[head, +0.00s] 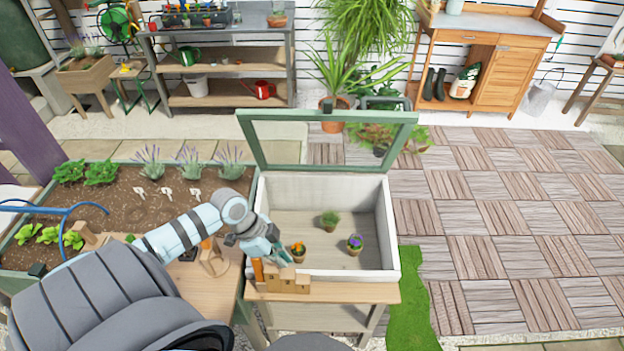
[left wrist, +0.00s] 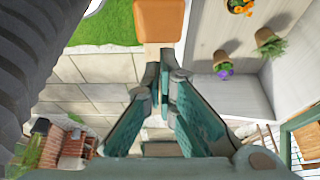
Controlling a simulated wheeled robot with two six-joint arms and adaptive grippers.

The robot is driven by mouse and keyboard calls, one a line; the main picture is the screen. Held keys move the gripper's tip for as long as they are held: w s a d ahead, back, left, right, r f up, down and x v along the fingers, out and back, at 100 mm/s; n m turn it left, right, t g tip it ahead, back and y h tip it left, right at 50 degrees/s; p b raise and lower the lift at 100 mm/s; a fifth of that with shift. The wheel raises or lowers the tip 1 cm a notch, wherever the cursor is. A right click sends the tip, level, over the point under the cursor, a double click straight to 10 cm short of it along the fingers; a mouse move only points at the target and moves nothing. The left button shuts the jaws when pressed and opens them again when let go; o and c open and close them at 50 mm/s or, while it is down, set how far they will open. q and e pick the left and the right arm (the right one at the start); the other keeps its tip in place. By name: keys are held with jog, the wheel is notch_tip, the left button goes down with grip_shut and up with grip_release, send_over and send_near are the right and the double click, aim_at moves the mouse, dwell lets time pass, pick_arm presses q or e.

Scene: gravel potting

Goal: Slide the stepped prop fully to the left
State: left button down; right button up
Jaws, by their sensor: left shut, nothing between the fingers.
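The stepped prop (head: 285,281) is a light wooden block with numbered steps. It sits on the wooden ledge (head: 350,292) along the front of the white cold frame (head: 330,276), at the left part of that ledge. My left gripper (head: 278,258) is shut and empty, just above and behind the prop in the head view; I cannot tell whether they touch. My right gripper is not in view.
The green-framed lid (head: 327,114) stands raised behind the cold frame. Small potted plants, one with orange flowers (head: 298,250), one purple (head: 355,243) and one green (head: 329,220), stand inside. A planting bed (head: 125,200) lies left. The deck at right is open.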

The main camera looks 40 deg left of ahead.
pick_arm(q)
jog(key=shift+w+d+r, duration=0.1)
jog(key=shift+d+r, duration=0.05)
jog(key=shift+r, duration=0.05)
notch_tip(320, 180, up, 2)
jog(key=shift+r+p, duration=0.1)
jog(key=shift+p, duration=0.85)
jog(key=shift+r, duration=2.7)
